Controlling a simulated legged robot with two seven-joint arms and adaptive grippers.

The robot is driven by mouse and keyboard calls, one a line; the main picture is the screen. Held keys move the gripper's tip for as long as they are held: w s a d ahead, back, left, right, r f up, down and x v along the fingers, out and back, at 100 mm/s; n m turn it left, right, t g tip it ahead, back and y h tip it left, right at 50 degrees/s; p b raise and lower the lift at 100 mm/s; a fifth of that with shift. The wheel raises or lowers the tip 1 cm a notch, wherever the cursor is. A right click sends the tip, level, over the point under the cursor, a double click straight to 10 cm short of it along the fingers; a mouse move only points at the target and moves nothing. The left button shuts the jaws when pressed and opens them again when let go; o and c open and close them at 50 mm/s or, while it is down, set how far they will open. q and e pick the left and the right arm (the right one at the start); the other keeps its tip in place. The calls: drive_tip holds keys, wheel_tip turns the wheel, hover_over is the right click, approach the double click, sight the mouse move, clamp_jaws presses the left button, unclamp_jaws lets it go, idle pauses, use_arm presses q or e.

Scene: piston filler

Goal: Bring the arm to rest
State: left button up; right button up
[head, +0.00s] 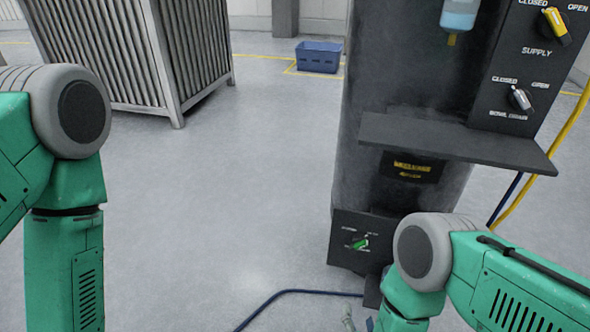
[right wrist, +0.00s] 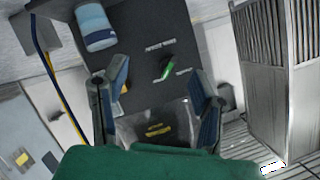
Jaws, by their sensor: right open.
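My right arm (head: 480,275) comes in from the right in the head view. Its gripper (head: 358,321) shows only as small tips at the bottom edge, near the machine's foot. In the right wrist view the gripper (right wrist: 158,75) is open, with two blue-padded fingers spread and nothing between them. A green knob (right wrist: 167,68) on a dark panel shows beyond the fingers; in the head view the green knob (head: 360,243) is on the machine's low front panel. My left arm (head: 65,200) hangs at the left; its gripper is out of view.
The dark filler machine (head: 385,110) has a protruding shelf (head: 450,140), a yellow supply knob (head: 556,26) and a grey bowl drain knob (head: 520,98). A blue hose (head: 290,292) lies on the floor. A slatted metal cabinet (head: 110,50) and blue crate (head: 318,57) stand behind. The middle floor is clear.

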drive_tip(key=s+d+r+n+g, duration=0.3)
drive_tip(key=s+d+g, duration=0.1)
drive_tip(key=s, duration=0.3)
drive_tip(key=s+d+r+n+g+y, duration=0.1)
drive_tip(key=s+d+r+n+g, duration=0.1)
drive_tip(key=s+d+g, duration=0.4)
drive_tip(key=s+d+r+n+g, duration=0.3)
drive_tip(key=s, duration=0.6)
wheel_tip(320, 180, up, 13)
drive_tip(key=p, duration=1.3)
drive_tip(key=shift+w+a, duration=0.15)
drive_tip(key=shift+a, duration=0.1)
drive_tip(key=shift+w, duration=0.15)
